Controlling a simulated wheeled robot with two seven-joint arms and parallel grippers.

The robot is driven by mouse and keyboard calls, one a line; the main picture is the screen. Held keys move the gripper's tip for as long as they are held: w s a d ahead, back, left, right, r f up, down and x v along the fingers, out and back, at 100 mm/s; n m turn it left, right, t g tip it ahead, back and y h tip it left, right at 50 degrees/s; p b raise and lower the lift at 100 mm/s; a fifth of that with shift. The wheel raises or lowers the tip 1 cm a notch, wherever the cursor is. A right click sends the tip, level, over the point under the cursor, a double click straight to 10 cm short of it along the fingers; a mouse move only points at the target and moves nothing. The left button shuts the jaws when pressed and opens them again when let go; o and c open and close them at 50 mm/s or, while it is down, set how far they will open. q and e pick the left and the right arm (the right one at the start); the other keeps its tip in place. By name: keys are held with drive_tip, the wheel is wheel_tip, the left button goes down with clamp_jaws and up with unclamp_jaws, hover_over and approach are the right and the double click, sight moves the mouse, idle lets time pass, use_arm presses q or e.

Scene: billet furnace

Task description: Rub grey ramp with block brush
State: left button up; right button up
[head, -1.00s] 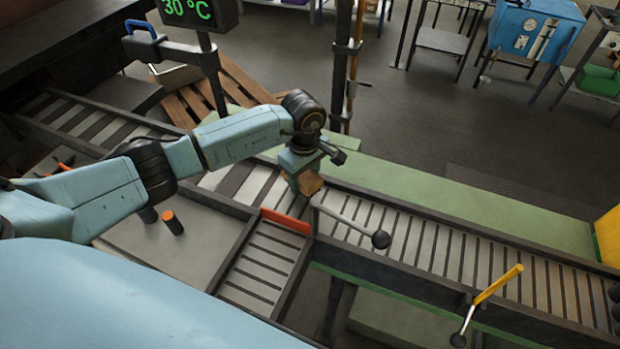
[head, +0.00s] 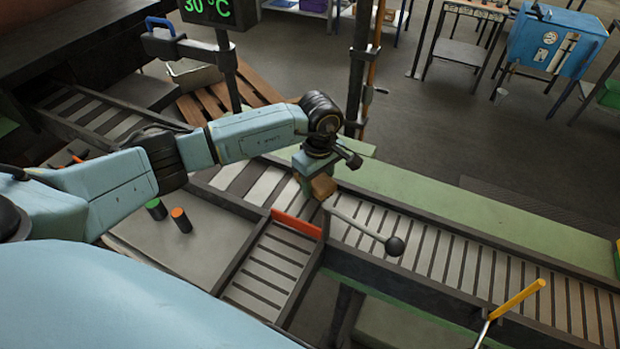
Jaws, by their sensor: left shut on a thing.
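My left gripper (head: 318,176) is over the long slatted conveyor, shut on a small brown wooden block, which I take to be the block brush (head: 324,187). The bristle side of the brush is not clear to see. A short grey slatted ramp (head: 266,268) branches off the conveyor toward me, with a red bar (head: 297,223) across its upper end. The gripper and brush are above and behind that red bar, apart from the ramp. My right gripper is not in view.
A lever with a black ball knob (head: 394,246) sticks out over the conveyor (head: 450,257) just right of the gripper. A yellow-handled lever (head: 517,299) stands at the lower right.

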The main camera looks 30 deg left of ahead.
use_arm(q)
drive_tip(key=shift+s+d+f, duration=0.1)
drive_tip(key=shift+d+f, duration=0.1)
drive_tip(key=shift+d, duration=0.55)
drive_tip(key=shift+c, duration=0.4)
drive_tip(key=shift+r, duration=0.1)
wheel_tip(320, 180, up, 5)
drive_tip(key=shift+a+f+p, duration=0.1)
drive_tip(key=shift+p, duration=1)
drive_tip(key=shift+r, duration=0.6)
drive_tip(key=shift+r, duration=1.5)
